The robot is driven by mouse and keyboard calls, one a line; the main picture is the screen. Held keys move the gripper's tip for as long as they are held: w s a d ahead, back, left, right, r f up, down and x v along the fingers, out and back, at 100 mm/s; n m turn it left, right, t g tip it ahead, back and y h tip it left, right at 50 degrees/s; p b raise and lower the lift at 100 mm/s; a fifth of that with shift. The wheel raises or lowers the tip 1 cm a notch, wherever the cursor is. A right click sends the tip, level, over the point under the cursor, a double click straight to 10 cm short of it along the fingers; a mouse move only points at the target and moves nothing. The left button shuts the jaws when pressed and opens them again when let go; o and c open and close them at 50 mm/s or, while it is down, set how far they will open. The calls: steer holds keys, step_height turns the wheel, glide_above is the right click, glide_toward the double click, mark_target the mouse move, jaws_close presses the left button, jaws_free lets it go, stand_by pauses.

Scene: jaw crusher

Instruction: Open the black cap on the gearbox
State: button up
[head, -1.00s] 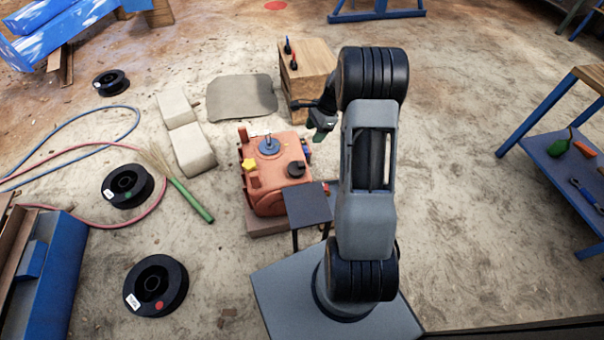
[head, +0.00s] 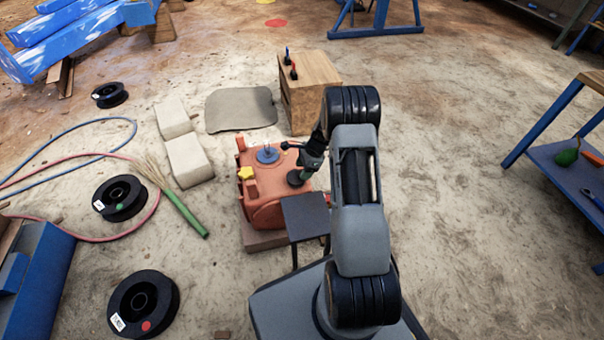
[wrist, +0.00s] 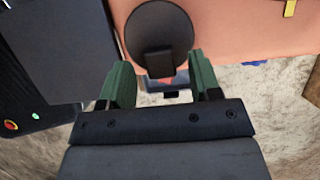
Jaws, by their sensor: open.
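The orange gearbox (head: 264,204) stands on a low brown block in front of my base. Its black cap (head: 295,178) is on the top face at the right side. In the wrist view the round black cap (wrist: 158,30) with its raised grip tab (wrist: 159,62) shows just beyond my fingertips. My gripper (head: 305,174) is over the cap, pointing down. Its green fingers (wrist: 160,75) are open, one on each side of the tab's line, with a visible gap. I cannot tell whether a finger touches the cap.
A wooden box (head: 311,92) stands behind. A green-handled broom (head: 186,214) lies at left.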

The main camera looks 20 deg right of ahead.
steer(key=shift+a+f, duration=0.25)
steer(key=shift+f, duration=0.2)
jaws_close()
stand_by(0.4)
